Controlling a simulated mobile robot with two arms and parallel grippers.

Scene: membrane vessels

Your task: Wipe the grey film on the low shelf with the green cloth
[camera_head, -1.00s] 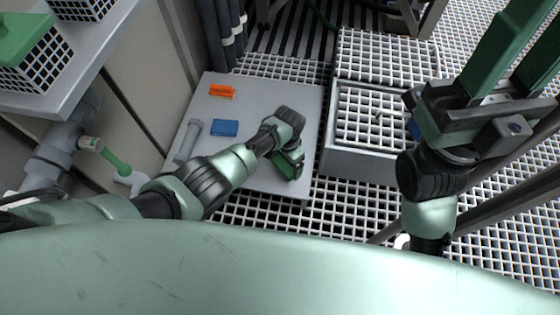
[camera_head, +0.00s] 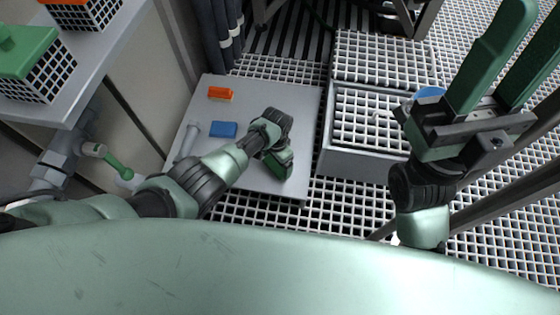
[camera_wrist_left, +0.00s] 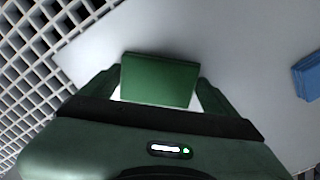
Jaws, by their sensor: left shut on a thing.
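The low shelf (camera_head: 262,90) is a flat pale grey plate near the floor in the head view. My left gripper (camera_head: 279,163) is over its right part, pointing down. It is shut on the green cloth (camera_wrist_left: 158,80), which shows as a thick dark green block between the fingers in the left wrist view. In the head view the hand mostly hides the cloth. Whether the cloth touches the shelf I cannot tell. No grey film stands out on the shelf in either view. My right gripper (camera_head: 512,62) is open and empty, raised at the right.
An orange block (camera_head: 220,93), a blue block (camera_head: 223,129) and a grey cylinder (camera_head: 187,142) lie on the shelf's left part. A grey crate (camera_head: 352,166) with a grating stands close to its right. A bench (camera_head: 62,105) with wire baskets is at upper left.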

